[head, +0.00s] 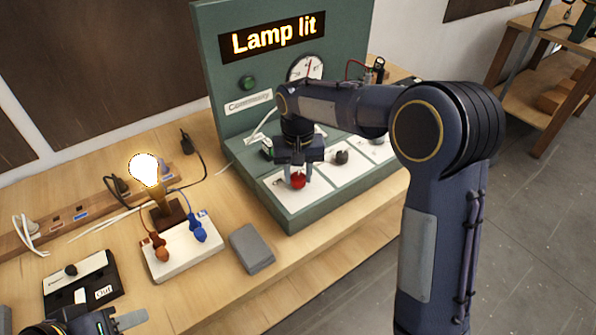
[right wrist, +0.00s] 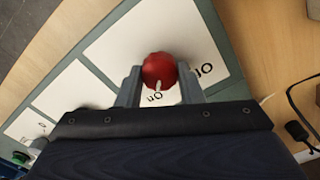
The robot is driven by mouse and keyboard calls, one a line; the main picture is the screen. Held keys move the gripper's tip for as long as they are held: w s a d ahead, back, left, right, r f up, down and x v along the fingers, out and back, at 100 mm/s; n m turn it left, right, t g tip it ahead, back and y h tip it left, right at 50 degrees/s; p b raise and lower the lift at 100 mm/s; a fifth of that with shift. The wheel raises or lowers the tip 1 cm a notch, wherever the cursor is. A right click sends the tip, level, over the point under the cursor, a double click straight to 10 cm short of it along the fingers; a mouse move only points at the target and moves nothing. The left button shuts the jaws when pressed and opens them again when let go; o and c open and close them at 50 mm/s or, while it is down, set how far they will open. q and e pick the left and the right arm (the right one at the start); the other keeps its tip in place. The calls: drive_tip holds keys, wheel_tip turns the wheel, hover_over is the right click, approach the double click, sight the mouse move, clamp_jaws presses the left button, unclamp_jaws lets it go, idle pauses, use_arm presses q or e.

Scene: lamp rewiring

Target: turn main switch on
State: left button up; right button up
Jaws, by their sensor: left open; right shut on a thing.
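The red main switch knob (head: 298,181) is on a white panel at the front left of the green console (head: 243,162). My right gripper (head: 299,168) reaches down over it. In the right wrist view the red knob (right wrist: 159,70) sits between the two fingers of my right gripper (right wrist: 160,88), shut on its sides. Its white pointer mark points at the label "On" (right wrist: 155,97). A second label is partly hidden by a finger. My left gripper (head: 110,322) is at the bottom left edge, partly cut off, open and away from the console.
The "Lamp lit" sign (head: 271,35) glows, and the bulb (head: 144,169) is bright. A white terminal block (head: 183,247) with orange and blue plugs, a grey box (head: 252,248) and a black-and-white box (head: 80,281) stand on the wooden bench. A dark knob (head: 340,157) is right of the gripper.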

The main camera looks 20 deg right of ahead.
sight(298, 176)
drive_tip(key=shift+m, duration=0.3)
drive_tip(key=o, duration=1)
drive_tip(key=shift+c, duration=0.2)
wheel_tip(298, 176, up, 8)
drive_tip(key=shift+f, duration=0.1)
